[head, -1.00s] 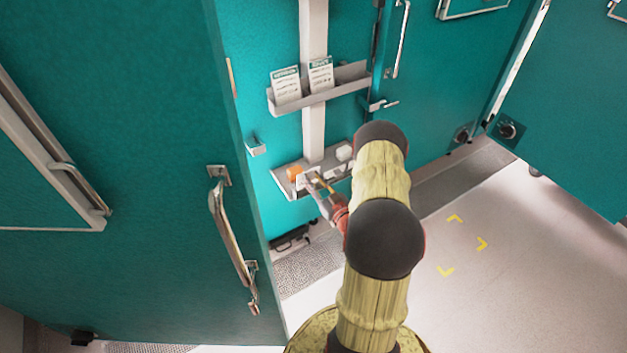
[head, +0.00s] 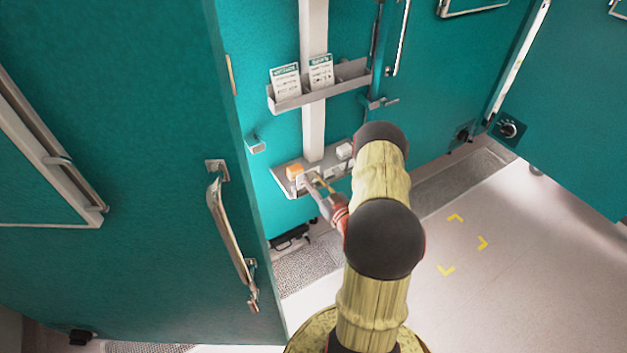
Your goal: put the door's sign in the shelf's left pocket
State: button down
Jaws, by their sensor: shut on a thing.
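My gripper (head: 318,185) is at the lower shelf (head: 282,184) on the post between the teal doors. It is shut on a small white piece, which looks like the sign (head: 303,181), at the shelf's front left part. The fingers partly cover the sign, and its lettering is too small to read. An orange block (head: 294,170) sits at the shelf's left end, just behind the sign. A white block (head: 344,151) sits at the right end. I cannot make out the pocket edges or whether the sign rests inside the left one.
An upper rack (head: 318,97) holds two printed cards, left (head: 286,82) and right (head: 320,71). A teal door (head: 150,150) with a long metal handle (head: 229,235) stands at the left.

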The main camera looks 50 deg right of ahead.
jog(key=shift+f+b, duration=0.7)
jog(key=shift+f, duration=0.05)
dwell(0.4)
jog(key=shift+f+b, duration=0.35)
jog(key=shift+f+b, duration=0.35)
jog(key=shift+b, duration=0.05)
dwell(0.3)
jog(key=c, duration=1.5)
grip_release()
jog(key=shift+o, duration=0.2)
jog(key=v, duration=0.7)
jog(key=shift+s+p, duration=0.25)
jog(key=shift+p, duration=0.15)
jog(key=shift+a, duration=0.15)
